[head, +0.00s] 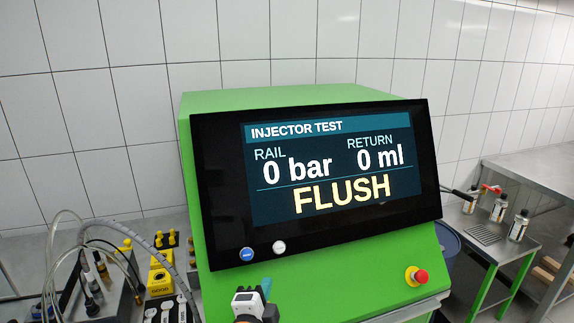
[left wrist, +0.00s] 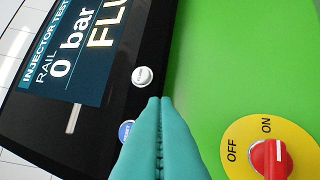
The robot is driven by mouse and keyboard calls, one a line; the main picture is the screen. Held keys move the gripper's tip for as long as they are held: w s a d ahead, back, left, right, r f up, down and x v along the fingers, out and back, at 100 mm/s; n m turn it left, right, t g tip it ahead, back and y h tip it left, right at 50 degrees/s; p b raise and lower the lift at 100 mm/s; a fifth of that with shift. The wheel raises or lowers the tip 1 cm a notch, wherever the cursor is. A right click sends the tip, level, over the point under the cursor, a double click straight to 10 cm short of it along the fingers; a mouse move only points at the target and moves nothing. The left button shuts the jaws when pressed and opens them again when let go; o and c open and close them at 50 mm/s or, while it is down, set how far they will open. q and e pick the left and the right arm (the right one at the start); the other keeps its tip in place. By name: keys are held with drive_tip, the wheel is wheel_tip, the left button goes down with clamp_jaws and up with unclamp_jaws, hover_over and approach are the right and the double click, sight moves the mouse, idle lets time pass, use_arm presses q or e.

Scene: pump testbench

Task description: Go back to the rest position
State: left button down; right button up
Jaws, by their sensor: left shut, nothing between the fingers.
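My left gripper (head: 267,285) is at the bottom middle of the head view, in front of the green test bench (head: 330,275). Its teal fingers (left wrist: 160,105) are shut and empty in the left wrist view. The fingertips appear just below the white button (left wrist: 142,77) on the black panel; I cannot tell whether they touch it. The blue button (left wrist: 126,130) is partly hidden by the fingers. The screen (head: 330,170) reads INJECTOR TEST, RAIL 0 bar, RETURN 0 ml and FLUSH. My right gripper is not in view.
A red rotary switch (left wrist: 270,158) on a yellow ON/OFF plate is right of the fingers. A red emergency button (head: 421,277) is at the bench's lower right. Hoses (head: 85,225) and yellow parts (head: 160,280) stand left. A metal side table (head: 500,250) with bottles stands right.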

use_arm(q)
drive_tip(key=s+a+f+n+g+y, duration=0.3)
drive_tip(key=s+a+f+n+g, duration=0.3)
drive_tip(key=s+a+f+n, duration=0.55)
drive_tip(key=s+a+f+n+g, duration=0.2)
drive_tip(key=s+g, duration=0.2)
drive_tip(key=s, duration=0.6)
drive_tip(key=s+a+f+n+g, duration=0.2)
drive_tip(key=s+g, duration=0.1)
drive_tip(key=s, duration=0.7)
wheel_tip(320, 180, down, 27)
drive_tip(key=g+b, duration=0.1)
drive_tip(key=b, duration=0.2)
drive_tip(key=s+a+f+g+b, duration=0.1)
drive_tip(key=s+a+f+b, duration=0.1)
drive_tip(key=s+f, duration=1.5)
wheel_tip(320, 180, down, 3)
drive_tip(key=shift+s+a+f+m, duration=0.15)
drive_tip(key=shift+a+m, duration=0.2)
drive_tip(key=shift+a, duration=0.2)
